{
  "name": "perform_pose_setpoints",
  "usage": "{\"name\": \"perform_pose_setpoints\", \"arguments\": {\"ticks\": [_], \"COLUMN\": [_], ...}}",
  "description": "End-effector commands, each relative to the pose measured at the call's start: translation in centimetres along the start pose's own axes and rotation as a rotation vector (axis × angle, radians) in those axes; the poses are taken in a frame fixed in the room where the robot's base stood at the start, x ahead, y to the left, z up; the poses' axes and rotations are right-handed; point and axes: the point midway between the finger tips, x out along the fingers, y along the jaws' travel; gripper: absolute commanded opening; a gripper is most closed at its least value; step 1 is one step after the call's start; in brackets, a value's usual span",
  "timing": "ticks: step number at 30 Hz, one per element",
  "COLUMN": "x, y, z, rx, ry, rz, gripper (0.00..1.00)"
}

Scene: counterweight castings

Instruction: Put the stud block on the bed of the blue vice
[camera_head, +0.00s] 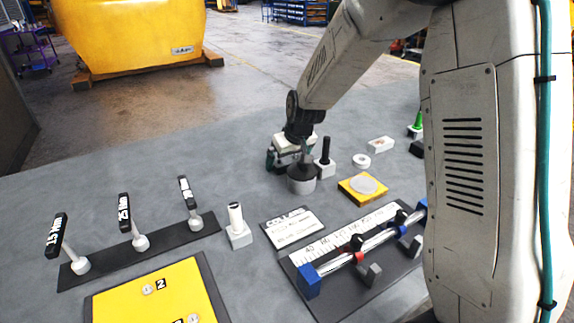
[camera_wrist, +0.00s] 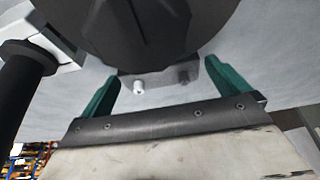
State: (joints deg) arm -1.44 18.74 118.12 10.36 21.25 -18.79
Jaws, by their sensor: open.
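A pale block with an upright black post (camera_head: 325,160) stands just right of my gripper (camera_head: 288,160); its black post also shows at the left of the wrist view (camera_wrist: 22,85). Another pale block with a white, dark-tipped post (camera_head: 238,232) stands near the table's middle. I cannot tell for certain which is the stud block. No vice is clearly recognisable; a railed fixture with blue end blocks (camera_head: 309,281) lies at the front right.
A rack with several black-handled levers (camera_head: 140,243) and a yellow plate (camera_head: 150,295) fill the left front. A lettered card (camera_head: 293,228), a yellow pad with a pale disc (camera_head: 362,187), a white ring (camera_head: 362,161) and a green cone (camera_head: 417,122) lie nearby. The back left tabletop is clear.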

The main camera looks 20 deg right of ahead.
Motion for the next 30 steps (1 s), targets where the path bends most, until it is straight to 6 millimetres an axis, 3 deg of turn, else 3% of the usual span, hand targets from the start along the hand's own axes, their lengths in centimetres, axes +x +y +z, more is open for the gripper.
{"name": "perform_pose_setpoints", "arguments": {"ticks": [6, 12, 14, 23, 30], "x": [0.0, 0.0, 0.0, -0.4, -3.1], "y": [0.0, 0.0, 0.0, 0.0, 0.0], "z": [0.0, 0.0, -0.1, -0.3, -1.4], "rx": [0.000, 0.000, 0.000, 0.000, -0.001], "ry": [0.001, 0.000, 0.002, 0.003, 0.007], "rz": [0.000, 0.000, 0.000, 0.000, 0.001], "gripper": [0.97, 0.42, 0.33, 0.33, 0.33]}}
